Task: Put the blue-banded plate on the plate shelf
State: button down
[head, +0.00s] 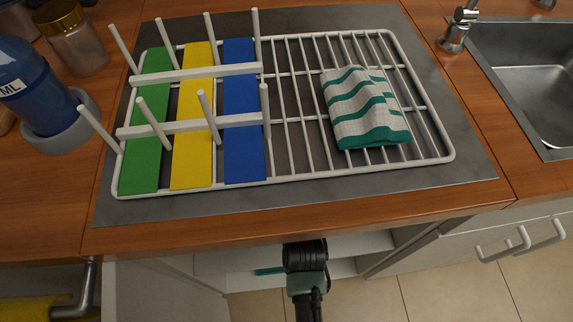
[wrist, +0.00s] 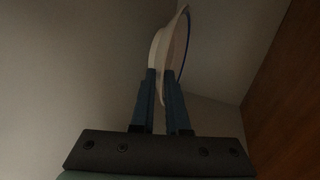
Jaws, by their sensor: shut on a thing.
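In the wrist view, my gripper (wrist: 160,76) is shut on the edge of a pale plate with a dark blue line along its rim, the blue-banded plate (wrist: 170,42). The plate is seen nearly edge-on, standing up between the two fingers. In the head view, my arm reaches under the counter front into an open cabinet; the fingers and plate are hidden there by the counter. Pale shelf boards (head: 225,264) show inside the cabinet; I cannot tell whether one is the plate shelf. The wrist view is dark, with plain walls around the plate.
A white dish rack (head: 432,158) with green, yellow and blue strips stands on the counter. A striped cloth (head: 360,105) lies in it. A blue bottle (head: 30,85) and a jar (head: 70,35) stand left, a sink (head: 535,85) right. A brown panel (wrist: 285,110) borders the wrist view.

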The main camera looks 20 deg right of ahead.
jog(key=shift+f+b, duration=1.75)
jog(key=shift+f, duration=0.9)
jog(key=shift+f, duration=0.25)
jog(key=c, duration=1.2)
grip_release()
jog(key=shift+c, duration=0.2)
jog(key=shift+s, duration=0.1)
jog(key=shift+p+v, duration=1.35)
jog(key=shift+v, duration=0.5)
jog(key=shift+o, duration=0.2)
